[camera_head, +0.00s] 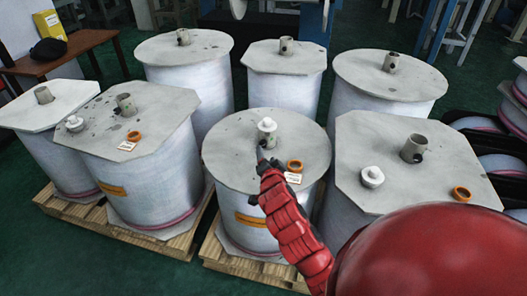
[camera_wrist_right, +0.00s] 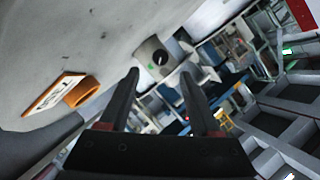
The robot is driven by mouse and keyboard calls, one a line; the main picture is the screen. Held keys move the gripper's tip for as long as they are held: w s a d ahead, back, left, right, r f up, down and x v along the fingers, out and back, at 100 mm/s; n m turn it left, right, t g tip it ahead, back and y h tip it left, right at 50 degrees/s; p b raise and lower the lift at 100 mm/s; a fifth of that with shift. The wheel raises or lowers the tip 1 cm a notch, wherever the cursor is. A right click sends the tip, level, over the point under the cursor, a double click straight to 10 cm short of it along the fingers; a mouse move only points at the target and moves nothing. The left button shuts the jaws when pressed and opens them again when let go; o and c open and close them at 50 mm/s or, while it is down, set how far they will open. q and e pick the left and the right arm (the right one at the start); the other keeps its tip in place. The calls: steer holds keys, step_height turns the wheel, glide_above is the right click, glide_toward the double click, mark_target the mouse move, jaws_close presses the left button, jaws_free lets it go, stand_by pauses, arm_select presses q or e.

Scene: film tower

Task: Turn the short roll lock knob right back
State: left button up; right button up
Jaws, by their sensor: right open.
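My right arm reaches from the lower right to the front middle roll (camera_head: 225,160), which has a round grey top plate. A grey stub (camera_wrist_right: 150,52) with a dark round spot shows just beyond the fingertips. I cannot tell whether they touch. My left gripper is out of view.
An orange ring (camera_head: 295,165) and a small label lie on the same plate. Other rolls with upright stubs stand close around; white knobs lie on the front left roll (camera_head: 74,123) and front right roll (camera_head: 372,176). Wooden pallets (camera_head: 180,240) lie underneath.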

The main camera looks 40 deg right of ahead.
mark_target(264, 145)
steer(key=x, duration=0.8)
steer(key=shift+r+b, duration=0.1)
steer(key=shift+b, duration=0.3)
jaws_close()
